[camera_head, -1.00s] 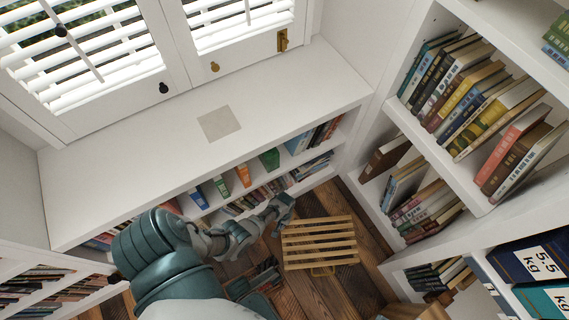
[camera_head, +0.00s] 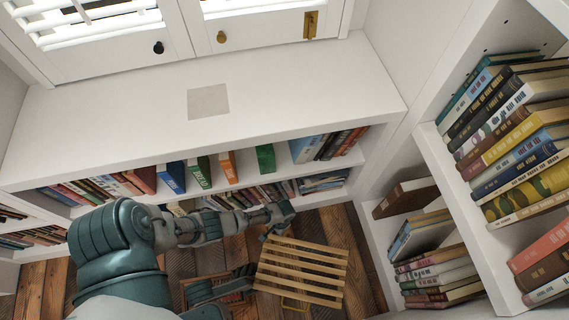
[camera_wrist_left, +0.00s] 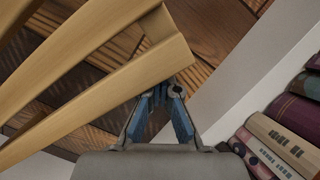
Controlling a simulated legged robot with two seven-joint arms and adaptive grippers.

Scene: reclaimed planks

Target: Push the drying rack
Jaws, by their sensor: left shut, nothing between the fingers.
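The drying rack (camera_head: 302,268) is a light wooden slatted frame standing on the plank floor, low in the middle of the head view. In the left wrist view its slats (camera_wrist_left: 105,90) fill the upper left. My left gripper (camera_head: 272,233) is at the rack's far left corner, with its fingers shut and empty. In the left wrist view the fingertips (camera_wrist_left: 163,88) are right by the end of a slat; whether they touch it I cannot tell.
A low white bookcase (camera_head: 200,130) runs behind the rack, beneath shuttered windows. A tall bookshelf (camera_head: 445,165) full of books stands at the right. Bare plank floor (camera_head: 345,235) shows between the rack and this shelf.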

